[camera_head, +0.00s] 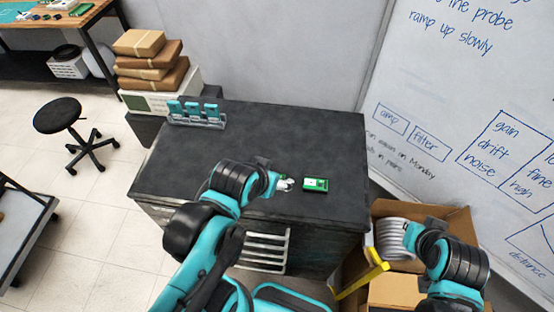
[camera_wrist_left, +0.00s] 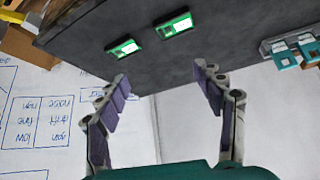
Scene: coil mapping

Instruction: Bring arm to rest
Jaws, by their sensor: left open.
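My left gripper (camera_head: 284,184) hovers over the dark tabletop, beside a small green-framed device (camera_head: 316,185). In the left wrist view the jaws (camera_wrist_left: 161,73) are spread wide with nothing between them. That view shows two green-framed devices, one (camera_wrist_left: 174,24) and another (camera_wrist_left: 123,47), both beyond the fingertips and apart from them. In the head view the second one is mostly hidden behind my left arm. My right gripper (camera_head: 411,236) is at the lower right, over an open cardboard box; its jaws are too small to read.
The dark table (camera_head: 290,130) is mostly clear. A rack (camera_head: 196,115) with several teal devices stands at its far left corner. Stacked parcels (camera_head: 150,60) are behind it. The cardboard box (camera_head: 460,220) holds a coiled grey hose (camera_head: 393,240). A whiteboard (camera_head: 450,90) stands at the right.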

